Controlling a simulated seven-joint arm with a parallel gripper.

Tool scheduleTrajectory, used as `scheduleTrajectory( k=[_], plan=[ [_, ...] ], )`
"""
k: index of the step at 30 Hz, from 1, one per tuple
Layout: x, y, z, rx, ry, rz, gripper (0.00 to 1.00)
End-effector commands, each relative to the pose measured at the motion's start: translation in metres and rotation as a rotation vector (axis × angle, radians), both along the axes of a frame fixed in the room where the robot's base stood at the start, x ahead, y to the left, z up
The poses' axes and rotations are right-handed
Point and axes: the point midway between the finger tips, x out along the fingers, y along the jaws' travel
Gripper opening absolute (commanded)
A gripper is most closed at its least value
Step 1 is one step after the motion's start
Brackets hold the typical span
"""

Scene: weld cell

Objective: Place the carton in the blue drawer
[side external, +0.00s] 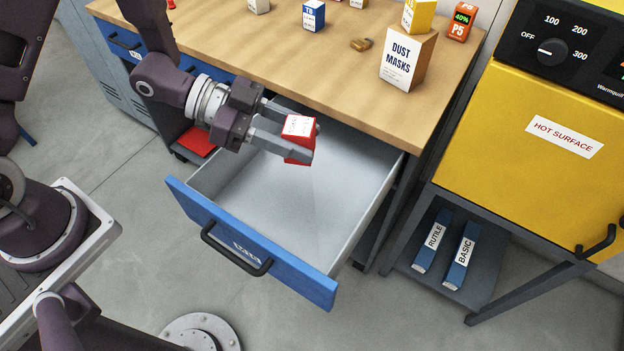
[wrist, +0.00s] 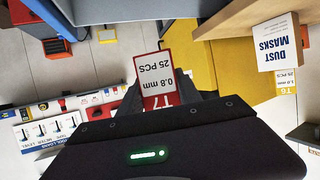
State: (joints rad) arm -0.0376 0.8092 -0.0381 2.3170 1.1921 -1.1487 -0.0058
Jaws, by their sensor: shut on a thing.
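A small red carton (side external: 301,128) with a white label is pinched between the fingers of my gripper (side external: 303,140). In the wrist view the carton (wrist: 155,75) shows "0.8 mm 25 PCS" and "T7" upside down, with a finger on each side. The blue drawer (side external: 305,278) is pulled open below the workbench, with a black handle on its front. The drawer's pale grey inside looks empty where it shows. My gripper and the carton are above the drawer's opening, apart from its floor.
The wooden bench top (side external: 330,65) lies behind the drawer and carries a dust masks box (side external: 408,62), a brass padlock (side external: 361,44) and several small cartons. A yellow oven (side external: 530,140) marked "HOT SURFACE" stands at right. Blue rod boxes (side external: 434,242) lie on the shelf below.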

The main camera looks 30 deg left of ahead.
Motion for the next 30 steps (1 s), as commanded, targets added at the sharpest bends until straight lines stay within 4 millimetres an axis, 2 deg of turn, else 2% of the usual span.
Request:
scheduleTrajectory(
  k=[1, 6, 11, 15, 24, 30],
  plan=[
    [-0.002, -0.001, -0.018, 0.001, 0.011, -0.001, 0.00],
    [-0.001, 0.000, -0.073, 0.003, 0.006, -0.001, 0.00],
    [0.000, 0.000, -0.103, 0.002, 0.001, -0.001, 0.00],
    [-0.001, 0.000, -0.138, 0.003, 0.002, -0.002, 0.00],
    [0.000, -0.001, -0.193, 0.001, -0.001, -0.003, 0.00],
    [0.001, 0.000, -0.200, 0.001, -0.002, 0.000, 0.00]
  ],
)
